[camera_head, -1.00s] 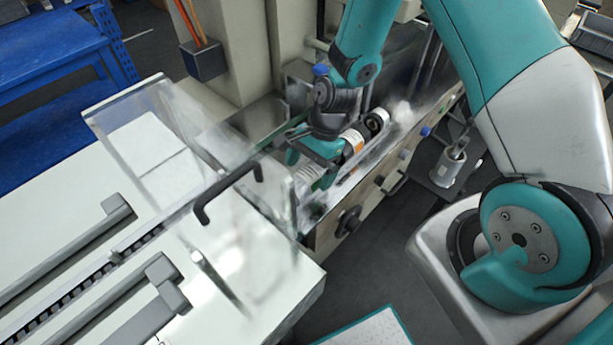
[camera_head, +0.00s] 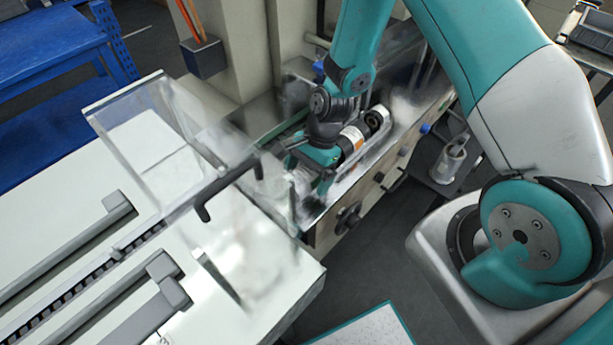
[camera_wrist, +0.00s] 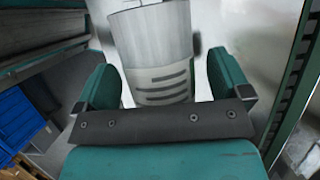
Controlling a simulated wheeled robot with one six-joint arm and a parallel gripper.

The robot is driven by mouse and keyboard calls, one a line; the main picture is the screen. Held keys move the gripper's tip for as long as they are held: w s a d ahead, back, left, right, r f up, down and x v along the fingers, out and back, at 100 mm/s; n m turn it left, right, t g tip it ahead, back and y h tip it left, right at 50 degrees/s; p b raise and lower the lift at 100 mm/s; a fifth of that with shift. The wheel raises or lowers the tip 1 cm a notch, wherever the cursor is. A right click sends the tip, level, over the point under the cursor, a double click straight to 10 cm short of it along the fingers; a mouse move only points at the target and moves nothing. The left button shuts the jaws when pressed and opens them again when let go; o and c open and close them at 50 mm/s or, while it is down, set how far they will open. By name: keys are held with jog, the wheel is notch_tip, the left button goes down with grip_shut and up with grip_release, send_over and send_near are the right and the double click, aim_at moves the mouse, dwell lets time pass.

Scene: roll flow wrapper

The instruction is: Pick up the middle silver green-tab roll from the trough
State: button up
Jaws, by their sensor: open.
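A silver-grey roll (camera_wrist: 155,40) with several dark stripes lies between the fingers of my gripper (camera_wrist: 166,78) in the wrist view. The teal fingers are open, one on either side, with a gap at each side. In the head view my gripper (camera_head: 318,170) is low in the metal trough (camera_head: 340,192). A silver roll (camera_head: 299,179) shows partly beside it, at the left. A roll with a white and orange label (camera_head: 352,139) and a dark-ended roll (camera_head: 376,119) lie to the upper right.
A clear guard (camera_head: 135,115) with a black handle (camera_head: 228,188) stands left of the trough, above the white machine table (camera_head: 75,215). Knobs line the trough's front panel, including a dark handwheel (camera_head: 348,218). A metal canister (camera_head: 449,161) stands to the right.

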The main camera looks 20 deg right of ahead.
jog(key=c, duration=1.2)
jog(key=shift+r, duration=0.1)
